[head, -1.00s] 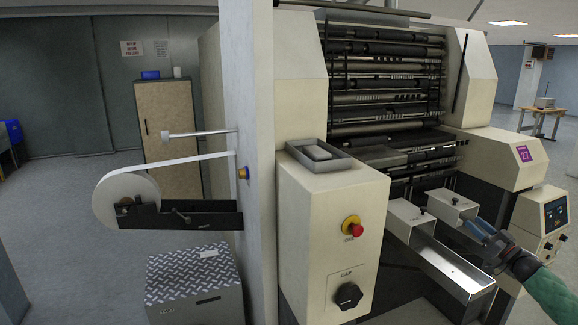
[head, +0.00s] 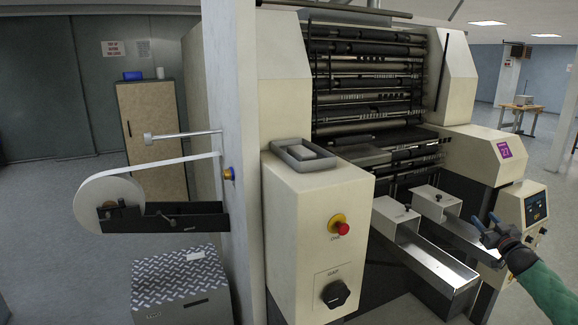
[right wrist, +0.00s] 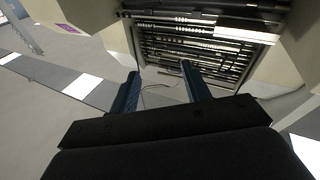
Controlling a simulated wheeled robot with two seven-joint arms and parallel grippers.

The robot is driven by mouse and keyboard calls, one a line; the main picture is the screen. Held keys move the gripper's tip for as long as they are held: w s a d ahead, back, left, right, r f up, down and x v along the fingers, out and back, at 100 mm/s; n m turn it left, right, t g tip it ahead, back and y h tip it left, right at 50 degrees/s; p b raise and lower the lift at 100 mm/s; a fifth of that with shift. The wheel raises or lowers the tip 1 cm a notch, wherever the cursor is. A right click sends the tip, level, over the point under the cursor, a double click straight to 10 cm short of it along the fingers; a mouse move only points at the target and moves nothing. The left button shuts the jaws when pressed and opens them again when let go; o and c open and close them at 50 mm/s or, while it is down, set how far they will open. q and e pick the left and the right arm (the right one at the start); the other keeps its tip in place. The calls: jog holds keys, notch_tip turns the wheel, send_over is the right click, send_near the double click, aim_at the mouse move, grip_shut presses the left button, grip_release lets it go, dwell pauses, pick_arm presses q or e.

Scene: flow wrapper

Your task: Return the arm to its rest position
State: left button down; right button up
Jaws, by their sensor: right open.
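My right gripper (head: 484,230) is at the right of the head view, in front of the machine and just above the right-hand metal chute (head: 450,228). It is open and empty. In the right wrist view its two blue fingers (right wrist: 160,88) stand apart with nothing between them, and the machine's rollers (right wrist: 205,45) lie beyond. My right arm, in a green sleeve, comes in from the lower right corner. My left gripper is not in view.
The left-hand metal chute (head: 430,262) juts forward beside the right one. A cream cabinet (head: 305,215) with a red button (head: 341,228) and black knob stands left of the chutes. A control panel (head: 535,207) is at the right. A paper roll (head: 110,200) hangs at the left.

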jog(key=s+d+f+g+h, duration=0.8)
jog(key=d+f+g, duration=0.4)
jog(key=f, duration=0.1)
jog(key=s+a+f+n+g+y, duration=0.15)
jog(key=s+a+f, duration=0.25)
jog(key=a+f, duration=0.7)
jog(key=s+a+f+y, duration=0.2)
jog(key=s+a+f, duration=0.35)
jog(key=f, duration=0.85)
jog(key=s+a+f+g+y, duration=0.1)
jog(key=s+a+f+y, duration=0.1)
jog(key=s+a+f, duration=0.8)
jog(key=s+a+f+g+y, duration=0.15)
jog(key=s+a+f, duration=0.45)
jog(key=a+f, duration=0.7)
jog(key=s+a+f+g+y, duration=0.1)
jog(key=s+a+f, duration=0.2)
jog(key=s+a, duration=0.8)
jog(key=s+a+f+g+y, duration=0.1)
jog(key=s+a+f+y, duration=0.1)
jog(key=s+a, duration=0.9)
jog(key=a+f, duration=0.1)
jog(key=a, duration=0.5)
jog(key=shift+s+f+m+g, duration=0.3)
jog(key=shift+m, duration=0.05)
